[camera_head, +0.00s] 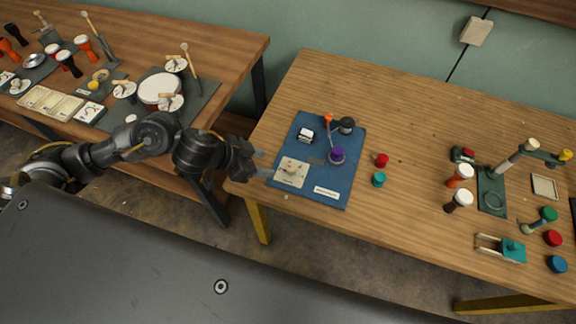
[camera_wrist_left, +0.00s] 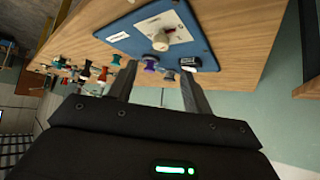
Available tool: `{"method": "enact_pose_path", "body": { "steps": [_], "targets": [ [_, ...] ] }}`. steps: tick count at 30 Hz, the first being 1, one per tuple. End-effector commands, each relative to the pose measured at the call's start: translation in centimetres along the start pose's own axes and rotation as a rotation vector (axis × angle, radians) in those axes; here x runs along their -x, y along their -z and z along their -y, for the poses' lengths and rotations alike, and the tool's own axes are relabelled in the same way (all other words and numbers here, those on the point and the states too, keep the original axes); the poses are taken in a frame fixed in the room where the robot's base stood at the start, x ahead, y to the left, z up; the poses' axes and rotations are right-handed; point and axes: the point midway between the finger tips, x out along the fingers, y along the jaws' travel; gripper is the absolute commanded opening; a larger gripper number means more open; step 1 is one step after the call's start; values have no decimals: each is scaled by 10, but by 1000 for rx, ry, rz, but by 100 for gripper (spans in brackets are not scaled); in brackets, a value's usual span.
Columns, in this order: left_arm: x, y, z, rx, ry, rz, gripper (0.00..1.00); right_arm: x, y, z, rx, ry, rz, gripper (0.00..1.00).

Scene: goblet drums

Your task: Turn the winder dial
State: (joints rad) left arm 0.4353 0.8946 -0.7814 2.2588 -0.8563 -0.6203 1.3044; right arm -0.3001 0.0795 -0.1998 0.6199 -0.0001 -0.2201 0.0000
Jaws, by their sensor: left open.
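The winder dial (camera_head: 292,170) is a small tan knob on a cream plate (camera_head: 283,180) at the lower left of a blue board (camera_head: 312,196). In the left wrist view the dial (camera_wrist_left: 161,41) shows beyond the fingertips, on its pale plate with a small red mark. My left gripper (camera_head: 266,163) is open and empty, just left of the plate in the head view. In the left wrist view its two fingers (camera_wrist_left: 155,82) stand apart, with the dial past the gap and not between them. My right gripper is not in view.
The blue board also holds a purple-topped spool (camera_head: 337,155), a black knob (camera_head: 346,125) and a white-topped block (camera_head: 305,135). Red (camera_head: 381,160) and teal (camera_head: 378,179) pieces stand right of it. A second table (camera_head: 230,55) with drums is at left.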

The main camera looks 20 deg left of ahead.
Motion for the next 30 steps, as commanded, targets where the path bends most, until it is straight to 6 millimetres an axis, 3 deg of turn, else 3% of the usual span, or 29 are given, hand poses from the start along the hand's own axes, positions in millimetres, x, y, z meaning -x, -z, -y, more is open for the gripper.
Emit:
{"method": "enact_pose_path", "body": {
  "steps": [5,18,24,30],
  "targets": [
    [-15,0,0,2,0,-2,50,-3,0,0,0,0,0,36],
    [-91,1,0,2,2,-3,50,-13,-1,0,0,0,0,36],
    [-106,1,0,-1,2,-3,50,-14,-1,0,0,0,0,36],
    [-108,1,0,0,3,-3,50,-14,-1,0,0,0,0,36]
  ]
}}
